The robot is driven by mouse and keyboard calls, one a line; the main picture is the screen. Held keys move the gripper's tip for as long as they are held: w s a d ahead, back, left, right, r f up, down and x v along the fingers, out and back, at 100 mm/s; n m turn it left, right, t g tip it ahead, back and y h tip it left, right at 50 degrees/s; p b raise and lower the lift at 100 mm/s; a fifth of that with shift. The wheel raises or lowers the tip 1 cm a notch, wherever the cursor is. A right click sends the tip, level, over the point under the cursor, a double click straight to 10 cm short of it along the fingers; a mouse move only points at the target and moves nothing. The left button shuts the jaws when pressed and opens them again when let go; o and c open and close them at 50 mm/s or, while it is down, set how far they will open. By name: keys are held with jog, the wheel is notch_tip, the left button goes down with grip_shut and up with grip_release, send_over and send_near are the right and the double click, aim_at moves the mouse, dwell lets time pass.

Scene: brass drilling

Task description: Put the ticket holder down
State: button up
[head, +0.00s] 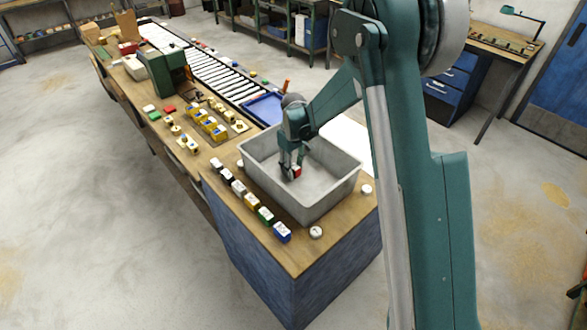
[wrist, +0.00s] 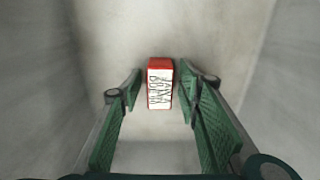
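The ticket holder is a small red block with a white, dark-lettered face. It shows in the head view (head: 297,171) inside the grey bin (head: 335,185), and in the wrist view (wrist: 160,85) between my fingertips. My gripper (head: 290,169) reaches down into the bin. In the wrist view its green fingers (wrist: 159,92) stand on both sides of the holder, with narrow gaps showing, so it looks slightly open around it. I cannot tell for sure whether the holder rests on the bin floor.
Several coloured blocks (head: 251,202) line the bench edge left of the bin. White round pieces (head: 316,232) lie near its corners. A blue tray (head: 264,107) and a roller conveyor (head: 215,75) lie behind. The bin's walls surround my gripper; its floor looks otherwise bare.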

aim_at(294, 166)
jog(key=shift+r, duration=0.1)
dwell(0.3)
notch_tip(294, 166, up, 12)
dwell(0.7)
jog(key=shift+r, duration=0.1)
dwell(0.5)
